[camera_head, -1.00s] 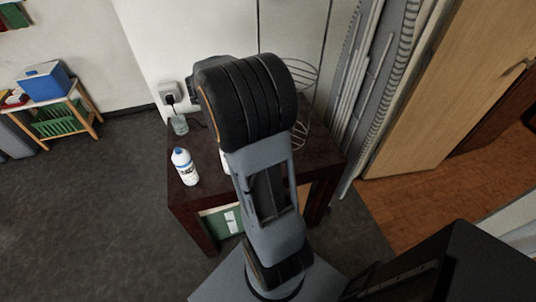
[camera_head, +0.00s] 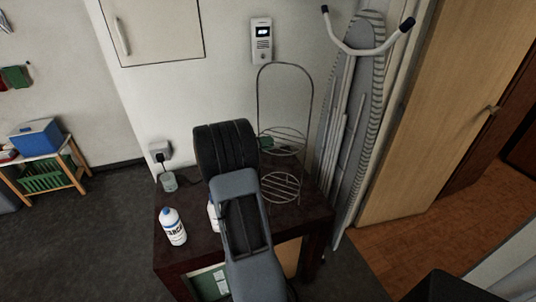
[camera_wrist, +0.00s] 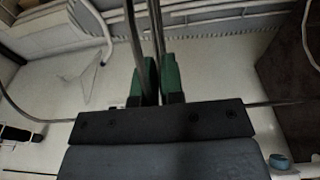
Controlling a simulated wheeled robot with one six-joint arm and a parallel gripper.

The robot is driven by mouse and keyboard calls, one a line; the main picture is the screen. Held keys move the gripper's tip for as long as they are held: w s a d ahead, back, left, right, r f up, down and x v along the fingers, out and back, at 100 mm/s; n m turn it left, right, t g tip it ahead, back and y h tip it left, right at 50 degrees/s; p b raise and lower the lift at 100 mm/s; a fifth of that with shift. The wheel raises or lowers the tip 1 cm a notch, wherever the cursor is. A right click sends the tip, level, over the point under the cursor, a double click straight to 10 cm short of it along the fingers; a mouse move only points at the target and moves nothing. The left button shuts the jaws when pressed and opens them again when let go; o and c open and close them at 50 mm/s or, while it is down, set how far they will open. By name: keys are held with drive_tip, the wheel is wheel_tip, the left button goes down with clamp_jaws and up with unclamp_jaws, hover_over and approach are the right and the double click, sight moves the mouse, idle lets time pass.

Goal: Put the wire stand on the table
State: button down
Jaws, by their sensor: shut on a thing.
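The wire stand (camera_head: 285,188) is a tall metal frame with a rounded top and two round wire tiers. In the head view it stands upright at the back of the dark wooden table (camera_head: 308,214), near the wall. I cannot tell whether its base touches the tabletop. In the wrist view my gripper (camera_wrist: 158,78) has green fingertips closed around the stand's metal rods (camera_wrist: 133,32). In the head view my arm hides most of the gripper.
A white bottle (camera_head: 172,228) stands at the table's left, with a small glass (camera_head: 169,182) behind it. Another white bottle (camera_head: 213,216) is partly hidden by my arm. An ironing board (camera_head: 350,115) leans at the right. The table's right front is clear.

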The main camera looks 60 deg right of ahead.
drive_tip(key=f, duration=0.1)
drive_tip(key=d+f+p, duration=0.1)
drive_tip(key=f, duration=0.1)
drive_tip(key=d+f, duration=0.1)
drive_tip(key=f, duration=0.1)
drive_tip(key=shift+s+f, duration=0.15)
drive_tip(key=shift+f, duration=0.2)
idle(0.3)
drive_tip(key=c, duration=1.2)
unclamp_jaws()
drive_tip(key=shift+c, duration=0.2)
